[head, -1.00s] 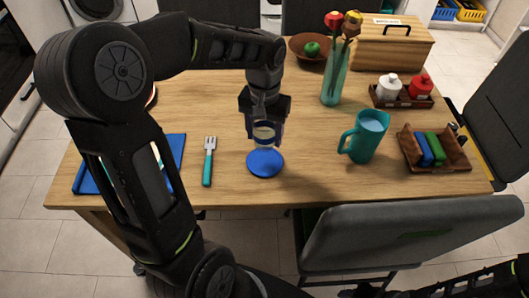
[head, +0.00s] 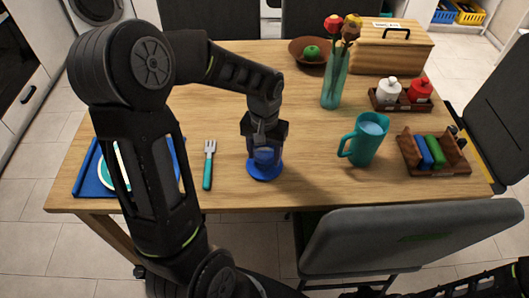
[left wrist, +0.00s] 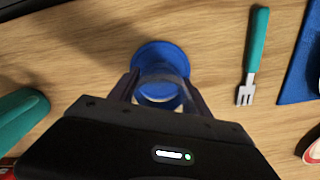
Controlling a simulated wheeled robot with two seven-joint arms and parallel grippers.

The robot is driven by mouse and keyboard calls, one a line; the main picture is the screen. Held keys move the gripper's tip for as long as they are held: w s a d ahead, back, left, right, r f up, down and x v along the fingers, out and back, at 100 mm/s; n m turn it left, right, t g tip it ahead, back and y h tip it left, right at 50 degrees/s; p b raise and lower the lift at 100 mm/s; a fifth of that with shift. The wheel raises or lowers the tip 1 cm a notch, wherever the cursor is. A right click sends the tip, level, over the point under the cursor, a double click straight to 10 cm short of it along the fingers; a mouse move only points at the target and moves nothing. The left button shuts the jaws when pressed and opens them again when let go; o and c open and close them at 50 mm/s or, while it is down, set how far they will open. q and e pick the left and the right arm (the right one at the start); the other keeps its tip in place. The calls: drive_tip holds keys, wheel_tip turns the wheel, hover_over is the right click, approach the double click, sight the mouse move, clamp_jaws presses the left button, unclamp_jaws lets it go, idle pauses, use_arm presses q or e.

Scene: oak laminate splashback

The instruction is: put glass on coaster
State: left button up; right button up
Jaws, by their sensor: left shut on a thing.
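The clear glass (head: 264,157) is between the fingers of my left gripper (head: 266,150), which is shut on it. It appears upright, directly above the round blue coaster (head: 265,172) on the table. Its base looks at or very near the coaster; I cannot tell whether they touch. In the left wrist view the glass (left wrist: 161,91) is between the fingers, overlapping the near part of the coaster (left wrist: 158,52). My right gripper is not in view.
A teal-handled fork (head: 208,165) lies left of the coaster, beside a blue placemat (head: 93,181) with a plate. A teal jug (head: 366,140) stands to the right. A flower vase (head: 335,82) and caddy (head: 437,153) are further off. Bare table surrounds the coaster.

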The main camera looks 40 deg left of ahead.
use_arm(q)
drive_tip(key=shift+f, duration=0.1)
drive_tip(key=o, duration=1.5)
drive_tip(key=shift+o, duration=0.2)
wheel_tip(320, 180, up, 12)
